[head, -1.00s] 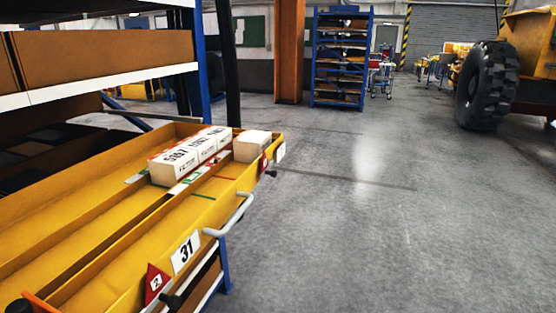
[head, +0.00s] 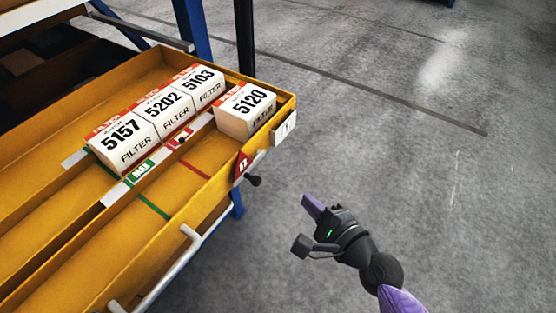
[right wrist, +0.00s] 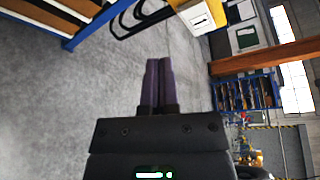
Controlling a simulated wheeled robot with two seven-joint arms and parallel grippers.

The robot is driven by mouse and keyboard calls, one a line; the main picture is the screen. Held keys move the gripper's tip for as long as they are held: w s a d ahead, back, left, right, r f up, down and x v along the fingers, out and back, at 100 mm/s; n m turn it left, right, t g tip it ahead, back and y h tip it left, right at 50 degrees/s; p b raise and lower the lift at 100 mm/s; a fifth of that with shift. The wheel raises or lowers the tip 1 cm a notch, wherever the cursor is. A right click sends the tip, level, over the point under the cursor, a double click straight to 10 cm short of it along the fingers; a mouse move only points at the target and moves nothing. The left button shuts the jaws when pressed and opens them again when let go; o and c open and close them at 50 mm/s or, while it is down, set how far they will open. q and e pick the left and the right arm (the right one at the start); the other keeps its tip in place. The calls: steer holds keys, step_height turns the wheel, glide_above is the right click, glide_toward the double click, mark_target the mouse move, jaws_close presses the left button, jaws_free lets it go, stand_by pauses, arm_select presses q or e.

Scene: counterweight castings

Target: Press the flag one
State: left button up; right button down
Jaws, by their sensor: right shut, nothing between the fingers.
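The red triangular flag marked 1 (head: 242,166) stands on the outer front wall of the yellow drawer (head: 60,284), near its right end. A black knob (head: 254,181) sticks out just below it. My right gripper (head: 310,203) is in the air to the right of and below the flag, apart from it, with its purple fingers together and empty. In the right wrist view the closed fingers (right wrist: 158,65) point toward the top, and a yellow end of the drawer with a white tag (right wrist: 200,18) shows above them. My left gripper is out of view.
White filter boxes stand in the drawer: 5157 (head: 122,143), 5202 (head: 165,110), 5103 (head: 200,85) and, apart in the front lane, 5120 (head: 245,108). A pale handle (head: 170,268) runs along the drawer front. The grey floor (head: 400,150) to the right is clear.

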arm_select(q)
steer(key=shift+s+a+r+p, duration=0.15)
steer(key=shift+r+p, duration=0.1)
steer(key=shift+p, duration=0.05)
arm_select(e)
steer(key=w+a, duration=0.5)
steer(key=a, duration=0.2)
steer(key=shift+w+a+f, duration=0.15)
steer(key=shift+w+a, duration=0.1)
steer(key=shift+a, duration=0.05)
